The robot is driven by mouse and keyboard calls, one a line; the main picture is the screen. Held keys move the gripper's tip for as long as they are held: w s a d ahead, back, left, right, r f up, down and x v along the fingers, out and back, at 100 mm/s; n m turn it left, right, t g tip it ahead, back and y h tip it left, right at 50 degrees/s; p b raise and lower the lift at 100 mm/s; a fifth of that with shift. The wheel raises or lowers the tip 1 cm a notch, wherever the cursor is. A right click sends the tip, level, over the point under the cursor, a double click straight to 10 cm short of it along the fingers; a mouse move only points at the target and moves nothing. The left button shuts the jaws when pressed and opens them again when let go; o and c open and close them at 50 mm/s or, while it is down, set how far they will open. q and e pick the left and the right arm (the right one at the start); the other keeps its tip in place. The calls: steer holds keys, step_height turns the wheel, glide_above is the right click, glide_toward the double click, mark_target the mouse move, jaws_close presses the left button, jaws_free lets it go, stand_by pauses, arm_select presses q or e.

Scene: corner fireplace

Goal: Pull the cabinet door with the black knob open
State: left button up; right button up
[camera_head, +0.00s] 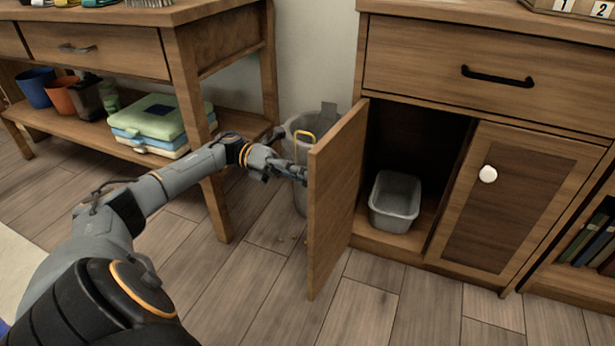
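The left cabinet door (335,192) stands wide open, swung out toward me from its hinge side at the left. Its outer face is turned away to the left, so its knob is hidden and I cannot see its colour. My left gripper (299,172) is at the outer face of this door, near its free edge. The fingertips are partly hidden behind the door, and I cannot tell whether they touch a knob. The right cabinet door (500,202) is shut and has a white knob (488,174). My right gripper is not in view.
A grey bin (395,200) stands inside the open cabinet compartment. A drawer with a black handle (497,76) is above. A grey bucket (301,126) stands between the cabinet and a wooden table (190,95) at left. Books (590,238) sit at the right edge.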

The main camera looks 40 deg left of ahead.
arm_select(q)
steer(key=o, duration=0.3)
steer(key=shift+o, duration=0.2)
steer(key=v, duration=0.7)
steer(key=shift+a, duration=0.25)
stand_by(0.4)
